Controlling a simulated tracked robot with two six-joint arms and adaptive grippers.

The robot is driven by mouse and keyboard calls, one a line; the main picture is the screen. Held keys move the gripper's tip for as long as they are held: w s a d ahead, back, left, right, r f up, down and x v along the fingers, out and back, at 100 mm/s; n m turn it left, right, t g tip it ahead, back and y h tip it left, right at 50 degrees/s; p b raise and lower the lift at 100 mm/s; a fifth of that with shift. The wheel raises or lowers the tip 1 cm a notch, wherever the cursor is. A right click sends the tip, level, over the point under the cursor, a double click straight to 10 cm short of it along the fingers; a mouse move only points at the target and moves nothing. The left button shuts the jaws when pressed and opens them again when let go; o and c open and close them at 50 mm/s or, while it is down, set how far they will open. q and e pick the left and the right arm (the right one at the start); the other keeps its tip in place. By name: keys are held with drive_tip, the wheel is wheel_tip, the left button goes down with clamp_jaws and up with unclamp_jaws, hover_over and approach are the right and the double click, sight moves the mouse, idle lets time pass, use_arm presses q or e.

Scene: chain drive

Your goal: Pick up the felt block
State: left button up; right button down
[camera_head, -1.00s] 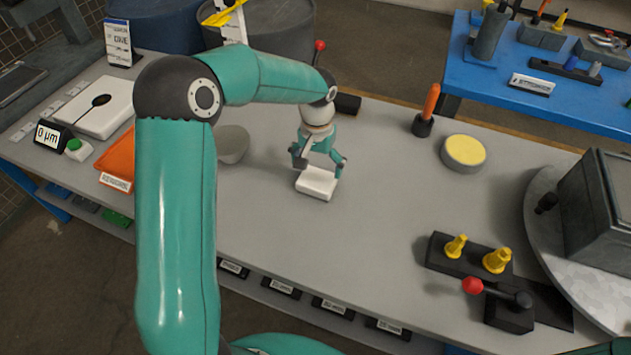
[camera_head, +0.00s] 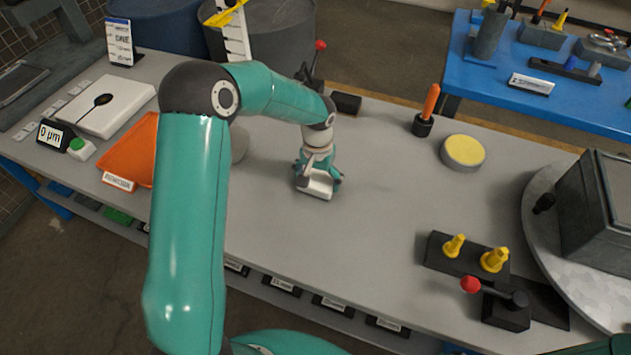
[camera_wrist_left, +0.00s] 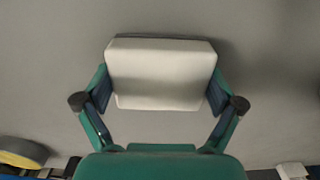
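The felt block (camera_head: 315,188) is a white, rounded block on the grey bench in the head view, partly covered by my left gripper (camera_head: 318,178). In the left wrist view the block (camera_wrist_left: 160,75) lies between the two fingers of the left gripper (camera_wrist_left: 160,90). Their pads lie along its left and right ends with no clear gap, so the gripper looks shut on it. The block appears at bench height; a lift cannot be made out. My right gripper is not in view.
An orange tray (camera_head: 130,155) and a grey bowl (camera_head: 239,144) are left of the gripper. A black block (camera_head: 346,103) lies behind it. An orange-handled tool (camera_head: 429,105), a yellow-topped disc (camera_head: 463,152) and a red-knobbed lever (camera_head: 471,285) stand right. The bench between is clear.

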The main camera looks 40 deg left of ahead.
sight(317, 178)
use_arm(q)
drive_tip(key=shift+c, duration=0.5)
drive_tip(key=shift+w+r, duration=0.1)
drive_tip(key=shift+r, duration=0.8)
wheel_tip(317, 178, up, 18)
drive_tip(key=shift+r+b, duration=0.15)
drive_tip(key=shift+b, duration=0.25)
